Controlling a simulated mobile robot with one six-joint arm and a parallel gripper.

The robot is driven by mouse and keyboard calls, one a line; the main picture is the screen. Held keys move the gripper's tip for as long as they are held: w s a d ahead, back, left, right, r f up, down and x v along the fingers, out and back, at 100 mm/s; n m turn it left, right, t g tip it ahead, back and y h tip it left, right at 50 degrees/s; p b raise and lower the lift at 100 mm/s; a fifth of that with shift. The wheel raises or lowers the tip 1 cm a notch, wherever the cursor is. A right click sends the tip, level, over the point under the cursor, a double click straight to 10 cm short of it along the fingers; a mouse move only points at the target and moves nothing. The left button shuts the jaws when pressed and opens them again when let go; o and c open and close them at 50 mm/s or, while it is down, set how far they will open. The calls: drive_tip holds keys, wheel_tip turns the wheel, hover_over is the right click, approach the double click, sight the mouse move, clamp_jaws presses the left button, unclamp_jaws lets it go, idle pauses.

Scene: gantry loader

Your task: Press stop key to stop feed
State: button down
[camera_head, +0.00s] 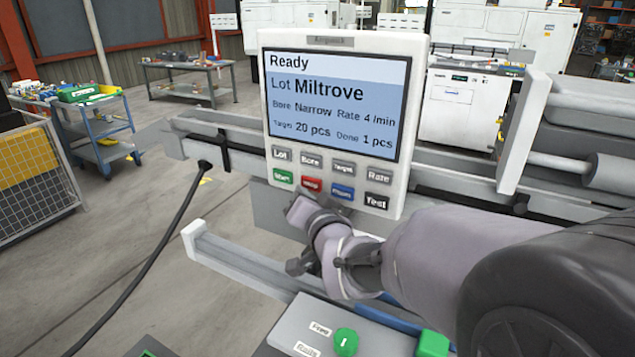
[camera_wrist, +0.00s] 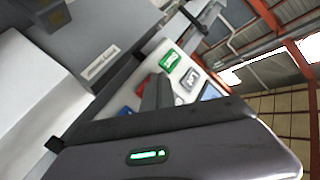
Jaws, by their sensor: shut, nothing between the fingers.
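The red stop key (camera_head: 312,184) is in the bottom row of the white control panel (camera_head: 415,130), between the green start key (camera_head: 283,177) and a blue key (camera_head: 342,192). The screen (camera_head: 335,105) reads Ready, Lot Miltrove, Done 1 pcs. My gripper (camera_head: 308,211) is shut and empty, just below the panel's bottom row. In the wrist view, a dark finger (camera_wrist: 156,92) points toward the keys, with the green key (camera_wrist: 169,59) and red key (camera_wrist: 190,80) visible beyond it. I cannot tell whether the fingertips touch the panel.
A grey rail (camera_head: 240,260) runs below the panel, and a grey box with a green button (camera_head: 346,342) stands in front. A black cable (camera_head: 150,262) hangs at left.

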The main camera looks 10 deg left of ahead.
drive_tip(key=s+b, duration=0.1)
drive_tip(key=s, duration=0.1)
drive_tip(key=s+a+b, duration=0.1)
drive_tip(key=s, duration=0.1)
drive_tip(key=shift+s+a, duration=0.1)
drive_tip(key=shift+a, duration=0.1)
idle(0.5)
